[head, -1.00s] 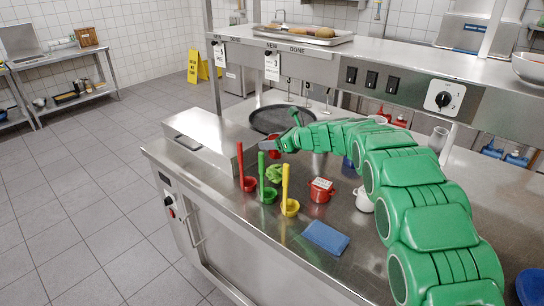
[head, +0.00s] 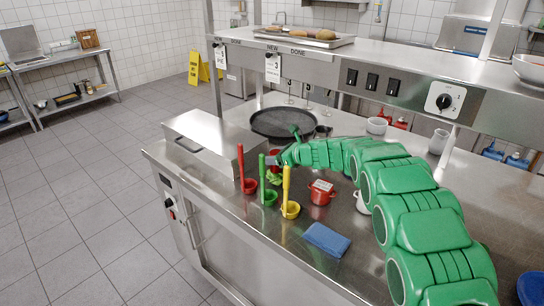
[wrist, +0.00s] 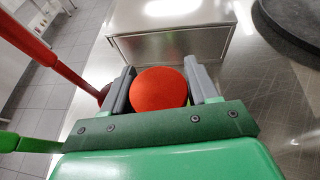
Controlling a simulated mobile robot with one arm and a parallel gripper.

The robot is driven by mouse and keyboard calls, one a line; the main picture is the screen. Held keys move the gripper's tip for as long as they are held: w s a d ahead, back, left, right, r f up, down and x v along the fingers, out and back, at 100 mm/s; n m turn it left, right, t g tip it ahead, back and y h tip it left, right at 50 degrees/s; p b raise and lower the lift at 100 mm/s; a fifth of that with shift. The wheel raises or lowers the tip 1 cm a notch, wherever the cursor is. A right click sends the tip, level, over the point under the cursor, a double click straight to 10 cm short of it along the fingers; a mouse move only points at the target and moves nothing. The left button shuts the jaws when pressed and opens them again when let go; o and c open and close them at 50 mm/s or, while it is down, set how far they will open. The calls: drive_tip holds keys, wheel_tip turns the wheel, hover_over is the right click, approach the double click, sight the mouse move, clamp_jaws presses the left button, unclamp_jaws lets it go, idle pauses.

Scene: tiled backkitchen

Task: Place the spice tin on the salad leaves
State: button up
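The spice tin, a red round tin (head: 274,154), is between the fingers of my gripper (head: 271,160). In the wrist view the tin's red round top (wrist: 160,89) fills the gap between the two grey fingers of my gripper (wrist: 160,76), which are shut on it. The green salad leaves (head: 274,180) lie on the steel counter just below the gripper, partly hidden behind the ladles. I cannot tell whether the tin touches the leaves.
Upright red (head: 249,186), green (head: 270,196) and yellow (head: 291,209) ladles stand close in front. A red labelled pot (head: 321,193) and blue cloth (head: 326,239) lie to the right. A steel box (head: 205,138) and black pan (head: 278,123) are behind.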

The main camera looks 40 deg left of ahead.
drive_tip(key=shift+o, duration=1.4)
drive_tip(key=shift+d+r, duration=0.1)
drive_tip(key=shift+r, duration=0.05)
drive_tip(key=v, duration=1.1)
drive_tip(key=shift+d, duration=0.35)
drive_tip(key=shift+w+r, duration=0.1)
drive_tip(key=shift+r, duration=0.05)
